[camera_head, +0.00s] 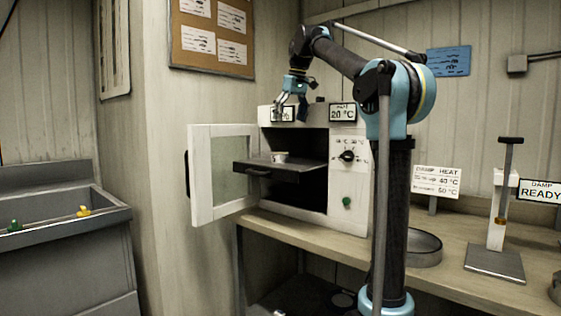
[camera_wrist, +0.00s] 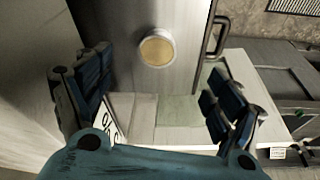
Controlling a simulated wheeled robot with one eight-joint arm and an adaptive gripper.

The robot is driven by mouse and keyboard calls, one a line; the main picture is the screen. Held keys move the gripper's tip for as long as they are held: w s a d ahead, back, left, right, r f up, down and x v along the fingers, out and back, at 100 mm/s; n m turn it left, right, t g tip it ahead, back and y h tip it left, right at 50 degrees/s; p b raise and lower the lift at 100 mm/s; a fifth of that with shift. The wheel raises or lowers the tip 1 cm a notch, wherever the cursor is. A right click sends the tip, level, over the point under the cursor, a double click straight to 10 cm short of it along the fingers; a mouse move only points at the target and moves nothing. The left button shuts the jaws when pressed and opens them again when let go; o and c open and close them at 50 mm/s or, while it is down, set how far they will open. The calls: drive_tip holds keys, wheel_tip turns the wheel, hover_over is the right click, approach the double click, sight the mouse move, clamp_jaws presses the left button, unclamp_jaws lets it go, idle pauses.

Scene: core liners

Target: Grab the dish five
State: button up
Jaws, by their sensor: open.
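A small round whitish dish (camera_head: 279,157) stands on the pulled-out dark tray (camera_head: 262,170) of the white oven (camera_head: 350,200). In the wrist view the dish (camera_wrist: 157,48) shows from above with a pale rim and tan contents; no number on it is readable. My gripper (camera_head: 292,112) is above the oven's upper front edge, higher than the dish and apart from it. In the wrist view my gripper (camera_wrist: 158,68) has its fingers spread wide, with nothing between them, and the dish lies beyond the fingertips.
The oven door (camera_head: 222,175) stands open to the left of the tray. A display reading 20 °C (camera_head: 343,112) sits on the oven top. The workbench (camera_head: 450,262) holds a stand (camera_head: 496,230) and a round pan (camera_head: 425,249). A sink (camera_head: 60,222) is at far left.

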drive_tip(key=w+a+r, duration=0.1)
drive_tip(key=w, duration=0.1)
hover_over(280, 154)
drive_tip(key=w, duration=0.3)
wheel_tip(280, 154, down, 11)
drive_tip(key=shift+d+r, duration=0.1)
drive_tip(key=shift+d, duration=0.05)
drive_tip(key=shift+x, duration=2.85)
drive_tip(key=shift+s+d, duration=0.15)
drive_tip(key=shift+s, duration=0.05)
drive_tip(key=c, duration=1.2)
